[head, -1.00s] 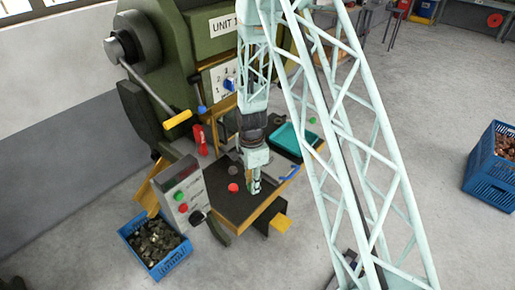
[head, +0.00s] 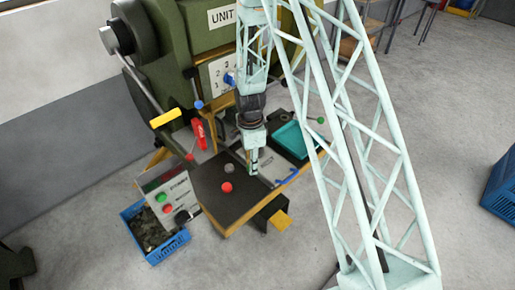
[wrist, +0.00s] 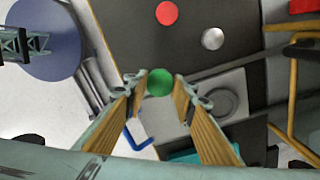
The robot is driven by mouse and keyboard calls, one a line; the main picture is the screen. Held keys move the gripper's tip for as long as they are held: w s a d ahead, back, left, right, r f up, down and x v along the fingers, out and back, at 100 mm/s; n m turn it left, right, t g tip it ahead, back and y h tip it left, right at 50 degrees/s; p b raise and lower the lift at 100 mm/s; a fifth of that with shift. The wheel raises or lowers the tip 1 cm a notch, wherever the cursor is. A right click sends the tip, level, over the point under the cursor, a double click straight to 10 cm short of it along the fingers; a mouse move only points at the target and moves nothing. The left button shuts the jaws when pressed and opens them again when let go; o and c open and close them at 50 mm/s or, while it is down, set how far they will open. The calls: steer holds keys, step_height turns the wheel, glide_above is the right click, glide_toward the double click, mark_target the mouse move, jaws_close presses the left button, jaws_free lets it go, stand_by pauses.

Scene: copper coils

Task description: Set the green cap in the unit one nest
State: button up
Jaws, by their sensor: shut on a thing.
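In the wrist view the green cap (wrist: 159,83) sits between the fingertips of my gripper (wrist: 158,86), which is shut on it. In the head view my gripper (head: 253,168) points down over the dark table of the UNIT 1 machine, to the right of a grey cap (head: 229,168) and a red cap (head: 227,187). The green cap cannot be made out there. A light grey plate with a round ring (wrist: 226,98) lies right of the fingers in the wrist view. I cannot tell whether this is the nest, or the cap's height above the table.
A teal tray (head: 287,140) lies at the table's right side. A control box (head: 172,200) with buttons stands at the left, above a blue crate (head: 165,247). A yellow-handled lever (head: 166,118) and a red item (head: 199,134) stand behind the table.

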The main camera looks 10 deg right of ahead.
steer(key=shift+w+d, duration=0.1)
steer(key=shift+w, duration=0.1)
stand_by(0.4)
steer(key=w+d, duration=0.1)
steer(key=w, duration=0.4)
steer(key=w+d+f, duration=0.1)
steer(key=w+d, duration=0.1)
steer(key=w, duration=0.3)
steer(key=w+d+p, duration=0.1)
steer(key=w+d, duration=0.1)
steer(key=w, duration=0.3)
steer(key=shift+d+f, duration=0.1)
steer(key=shift+f, duration=0.1)
steer(key=shift+f, duration=0.1)
steer(key=shift+f, duration=1.7)
steer(key=shift+f, duration=0.3)
steer(key=o, duration=0.8)
steer(key=shift+r, duration=0.2)
